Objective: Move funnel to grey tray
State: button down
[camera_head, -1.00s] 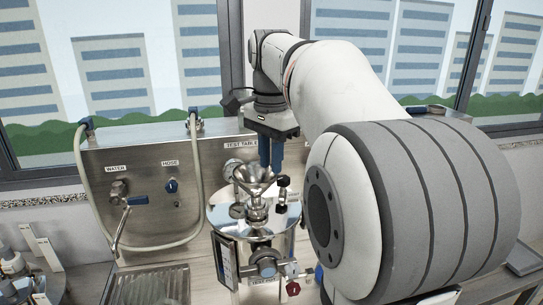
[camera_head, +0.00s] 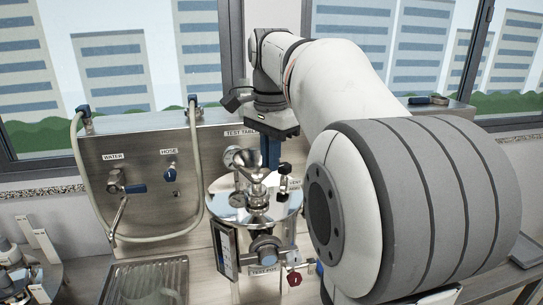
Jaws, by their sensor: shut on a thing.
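The metal funnel (camera_head: 245,160) is in the head view, just above the steel vessel (camera_head: 222,196) in the middle. It looks tilted, its mouth toward the upper left. My gripper (camera_head: 270,165) points down beside its right side, shut on the funnel. The exact grip is small and partly hidden. I cannot tell whether the funnel's stem is clear of the fitting on the vessel lid. A flat grey tray (camera_head: 526,251) shows partly at the far right, behind my large arm joint.
A steel panel (camera_head: 150,175) with a tap and a looped hose stands behind and left. A sink grate (camera_head: 147,285) is at lower left. A valve with a red knob (camera_head: 294,279) juts from the vessel's front. My arm hides much of the right side.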

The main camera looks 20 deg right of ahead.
dwell(0.4)
jog(key=shift+r+p, duration=0.2)
jog(key=shift+p, duration=0.15)
jog(key=shift+s+r+p, duration=0.2)
jog(key=shift+r+p, duration=0.1)
jog(key=shift+r, duration=0.1)
notch_tip(320, 180, up, 6)
jog(key=p, duration=0.6)
dwell(0.5)
